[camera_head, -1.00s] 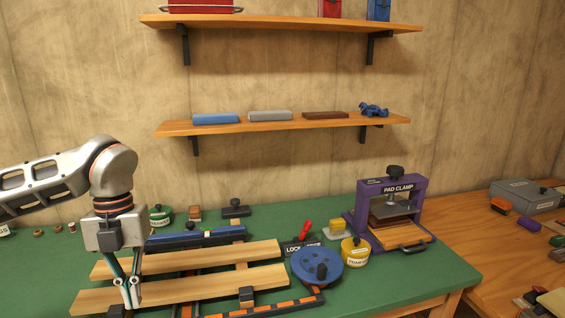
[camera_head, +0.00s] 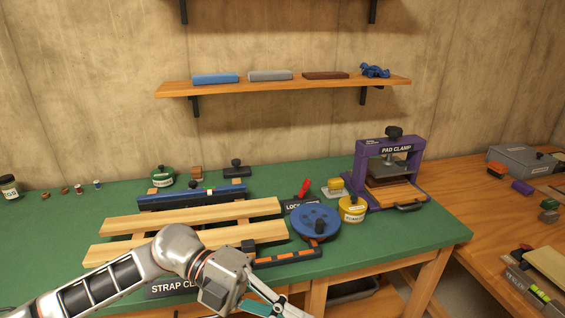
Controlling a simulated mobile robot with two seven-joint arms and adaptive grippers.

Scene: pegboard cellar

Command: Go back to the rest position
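My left gripper (camera_head: 268,304) is at the bottom of the head view, in front of the green bench top (camera_head: 410,248). Its fingers point to the lower right and run towards the bottom edge, so I cannot tell whether they are open or shut. Nothing is visibly held. The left arm covers part of the strap clamp label. Two wooden boards (camera_head: 190,214) lie side by side on the bench behind the arm, apart from the gripper. My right gripper is not in view.
A blue round disc (camera_head: 316,222), a yellow tin (camera_head: 352,209) and a purple pad clamp (camera_head: 389,167) stand right of the boards. A wall shelf (camera_head: 285,87) holds several blocks. A wooden table (camera_head: 463,226) with a grey box (camera_head: 521,161) stands at the right.

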